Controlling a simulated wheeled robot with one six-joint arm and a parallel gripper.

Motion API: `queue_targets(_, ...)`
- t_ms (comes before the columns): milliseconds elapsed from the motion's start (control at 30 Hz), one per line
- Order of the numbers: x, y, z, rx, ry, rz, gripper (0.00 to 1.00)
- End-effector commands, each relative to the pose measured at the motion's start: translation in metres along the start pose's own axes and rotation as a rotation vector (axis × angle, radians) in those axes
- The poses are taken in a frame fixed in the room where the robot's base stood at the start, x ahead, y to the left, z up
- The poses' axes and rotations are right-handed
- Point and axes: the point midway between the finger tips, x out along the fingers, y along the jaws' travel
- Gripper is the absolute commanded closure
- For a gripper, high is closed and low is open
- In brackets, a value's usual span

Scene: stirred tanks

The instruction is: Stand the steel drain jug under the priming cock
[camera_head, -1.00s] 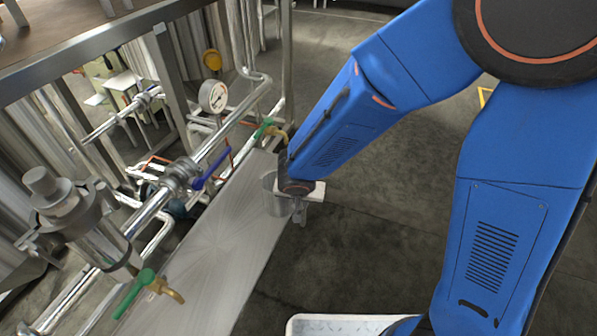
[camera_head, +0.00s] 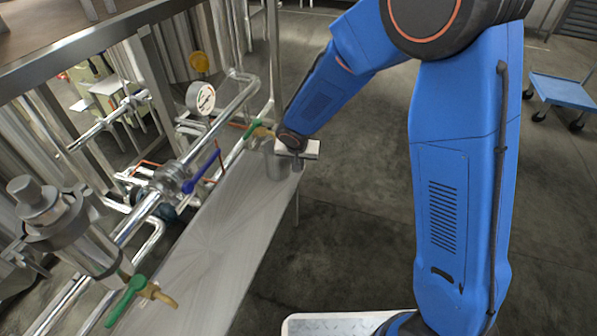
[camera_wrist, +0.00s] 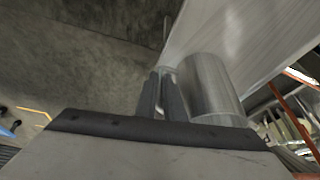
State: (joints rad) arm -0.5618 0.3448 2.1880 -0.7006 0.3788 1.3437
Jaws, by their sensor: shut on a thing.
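The steel drain jug (camera_head: 276,168) is a grey metal cylinder at the far end of the steel bench (camera_head: 225,225). My gripper (camera_head: 297,166) is at its right side, shut on it. In the wrist view the two dark fingers (camera_wrist: 161,88) meet the side of the jug (camera_wrist: 210,90), probably at its handle. A green-handled cock with a brass spout (camera_head: 262,131) is just above and left of the jug. A second such cock (camera_head: 150,291) is at the near end. I cannot tell which is the priming cock, or whether the jug's base touches the bench.
A pipe with a blue lever (camera_head: 203,185) and a pressure gauge (camera_head: 201,98) runs along the bench's left side. A steel post (camera_head: 274,60) stands behind the jug. A blue cart (camera_head: 562,91) is at far right. The floor right of the bench is clear.

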Motion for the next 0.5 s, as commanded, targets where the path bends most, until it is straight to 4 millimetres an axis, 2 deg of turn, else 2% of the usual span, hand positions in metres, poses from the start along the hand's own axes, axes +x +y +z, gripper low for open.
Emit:
queue_targets(200, 0.027, 0.001, 0.012, -0.001, -0.001, 0.001, 1.0)
queue_targets(500, 0.032, 0.0, 0.014, 0.0, 0.001, 0.0, 1.0)
